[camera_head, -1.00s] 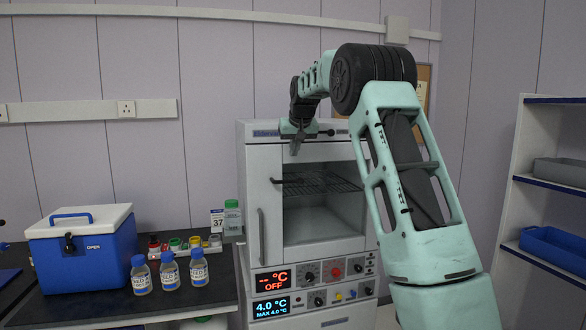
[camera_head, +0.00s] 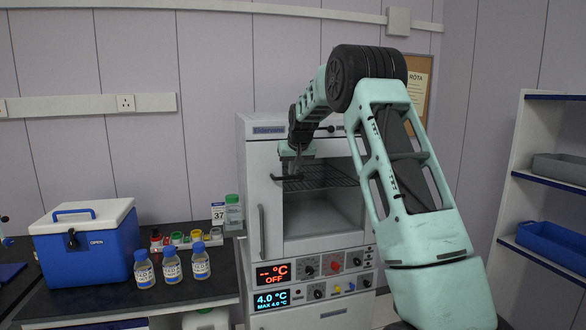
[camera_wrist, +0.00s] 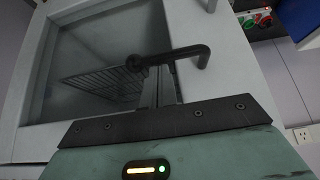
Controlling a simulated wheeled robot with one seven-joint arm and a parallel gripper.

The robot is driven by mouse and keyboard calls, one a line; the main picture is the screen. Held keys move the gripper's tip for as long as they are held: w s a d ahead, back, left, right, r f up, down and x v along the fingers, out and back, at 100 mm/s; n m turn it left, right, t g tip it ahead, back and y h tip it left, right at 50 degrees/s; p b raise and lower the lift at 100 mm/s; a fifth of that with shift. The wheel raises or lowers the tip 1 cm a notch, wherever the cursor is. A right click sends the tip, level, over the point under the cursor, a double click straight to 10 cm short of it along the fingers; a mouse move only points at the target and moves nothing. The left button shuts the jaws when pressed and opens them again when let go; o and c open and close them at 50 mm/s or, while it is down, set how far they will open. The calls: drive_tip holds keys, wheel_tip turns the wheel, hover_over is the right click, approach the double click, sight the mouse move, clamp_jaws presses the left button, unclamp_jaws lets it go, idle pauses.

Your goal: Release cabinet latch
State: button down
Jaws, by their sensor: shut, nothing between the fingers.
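The grey cabinet (camera_head: 258,150) stands in the middle, its window showing a wire rack inside. The dark cabinet latch (camera_head: 287,178) is on the front, near the window's left edge. In the wrist view the latch (camera_wrist: 185,52) is a black bar with a round pivot at one end and a bent other end. My gripper (camera_head: 298,170) is shut and empty, pointing down at the latch. In the wrist view my gripper's fingertips (camera_wrist: 160,72) overlap the latch between pivot and bend; I cannot tell whether they touch. The cabinet looks closed.
A vertical handle (camera_head: 262,232) is on the cabinet front below the latch. Control panels (camera_head: 310,268) are lower down. A blue cooler box (camera_head: 90,250) and several bottles (camera_head: 172,265) stand on the left bench. Shelves (camera_head: 545,180) stand on the right.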

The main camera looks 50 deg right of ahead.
drive_tip(key=shift+d+f+y, duration=0.15)
drive_tip(key=shift+f+y, duration=0.05)
drive_tip(key=shift+y, duration=0.1)
drive_tip(key=shift+s+f+b, duration=0.1)
drive_tip(key=shift+f+b, duration=0.05)
drive_tip(key=shift+b, duration=0.35)
wheel_tip(320, 180, down, 7)
drive_tip(key=m+t+y+b, duration=0.3)
drive_tip(key=t+y+b, duration=0.3)
drive_tip(key=b, duration=0.9)
drive_tip(key=shift+y, duration=0.5)
drive_tip(key=shift+m+b, duration=0.3)
drive_tip(key=shift+b, duration=0.05)
